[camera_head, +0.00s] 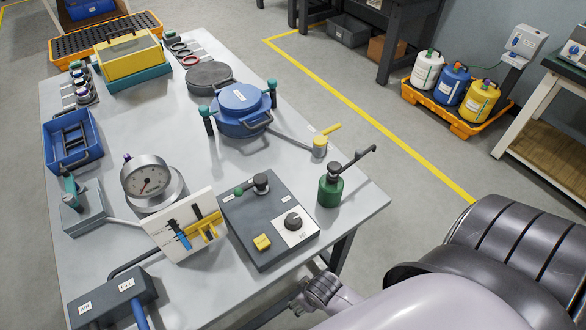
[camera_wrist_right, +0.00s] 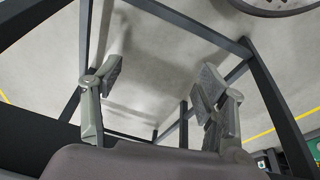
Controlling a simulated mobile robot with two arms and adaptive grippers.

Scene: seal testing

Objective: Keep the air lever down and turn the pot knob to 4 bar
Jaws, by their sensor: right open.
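The pot knob (camera_head: 293,220) is a black knob on a white plate on the grey control box (camera_head: 262,246). My right gripper (camera_head: 324,290) is low beyond the table's near right edge, touching none of these. In the right wrist view it (camera_wrist_right: 160,76) is open and empty. My left gripper is not in view.
A green bottle (camera_head: 330,188) with a long black handle stands right of the box. A white board (camera_head: 187,226) with yellow and blue parts leans left of it. A blue pot (camera_head: 242,108) stands behind.

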